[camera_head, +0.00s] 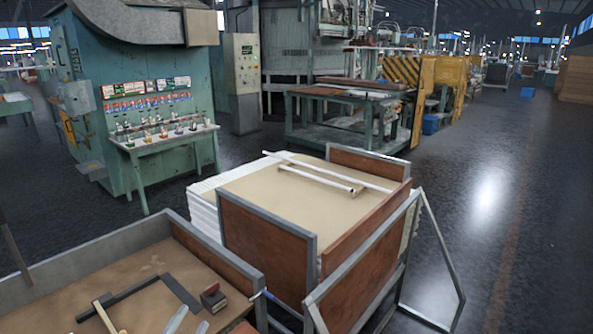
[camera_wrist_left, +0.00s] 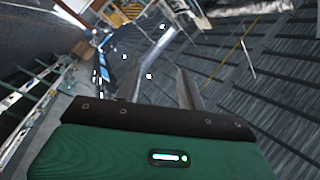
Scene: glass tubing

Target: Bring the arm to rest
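My left gripper (camera_head: 190,323) shows at the bottom edge of the head view as two grey fingertips, apart, over the wooden bench. In the left wrist view the left gripper (camera_wrist_left: 158,88) has its two fingers spread with nothing held between them. The rest of my left arm is below the head view. My right gripper is in neither view. Pale glass tubing (camera_head: 318,179) lies across the cardboard top of the cart (camera_head: 266,241), well beyond the gripper. More white tubes (camera_head: 203,212) are stacked along the cart's left side.
The bench (camera_head: 115,270) has a raised grey rim. On it lie a black square (camera_head: 130,297), a wooden-handled tool (camera_head: 104,317) and a dark red-and-black block (camera_head: 212,297). Open floor (camera_head: 500,200) lies further right.

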